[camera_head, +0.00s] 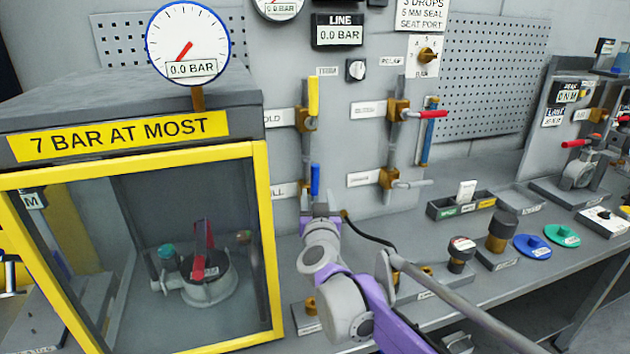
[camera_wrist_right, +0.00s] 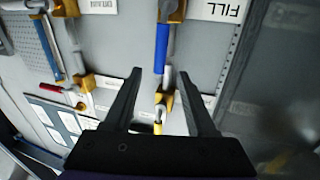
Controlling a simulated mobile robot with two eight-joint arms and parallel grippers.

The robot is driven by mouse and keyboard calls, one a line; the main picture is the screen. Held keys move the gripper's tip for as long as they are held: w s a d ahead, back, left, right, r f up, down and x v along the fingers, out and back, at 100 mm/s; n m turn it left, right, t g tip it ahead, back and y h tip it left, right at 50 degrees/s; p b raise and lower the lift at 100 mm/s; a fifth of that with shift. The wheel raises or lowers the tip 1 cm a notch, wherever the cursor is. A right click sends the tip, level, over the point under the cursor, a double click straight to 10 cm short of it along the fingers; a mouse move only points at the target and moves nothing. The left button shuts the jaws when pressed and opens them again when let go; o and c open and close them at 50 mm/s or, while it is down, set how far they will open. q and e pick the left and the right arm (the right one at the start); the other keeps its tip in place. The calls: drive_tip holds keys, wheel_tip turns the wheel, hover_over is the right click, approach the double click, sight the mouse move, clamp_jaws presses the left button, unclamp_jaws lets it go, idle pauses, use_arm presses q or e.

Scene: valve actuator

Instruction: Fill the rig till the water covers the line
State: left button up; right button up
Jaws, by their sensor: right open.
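A valve with an upright blue handle (camera_head: 315,180) sits low on the grey panel, beside a partly hidden label ending in "LL". In the right wrist view the label reads FILL (camera_wrist_right: 220,10), upside down. My right gripper (camera_head: 320,208) is just below the blue handle in the head view. In the wrist view its two fingers (camera_wrist_right: 160,78) are open, and the blue handle (camera_wrist_right: 162,48) lies between and beyond their tips, not gripped. A tall sight tube (camera_head: 428,135) with blue in it stands on the panel's right; its line is too small to tell. My left gripper is not in view.
A yellow-framed box (camera_head: 262,230) holds a valve (camera_head: 207,280) at left. A yellow-handled valve (camera_head: 313,98) is above the blue one, a red-handled valve (camera_head: 430,114) to the right. The LINE display (camera_head: 338,33) reads 0.0 BAR. Small parts and trays stand along the bench.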

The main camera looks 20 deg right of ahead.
sight(315, 179)
drive_tip(key=x, duration=1)
drive_tip(key=shift+p, duration=0.4)
drive_tip(key=shift+s, duration=0.1)
clamp_jaws()
idle(0.7)
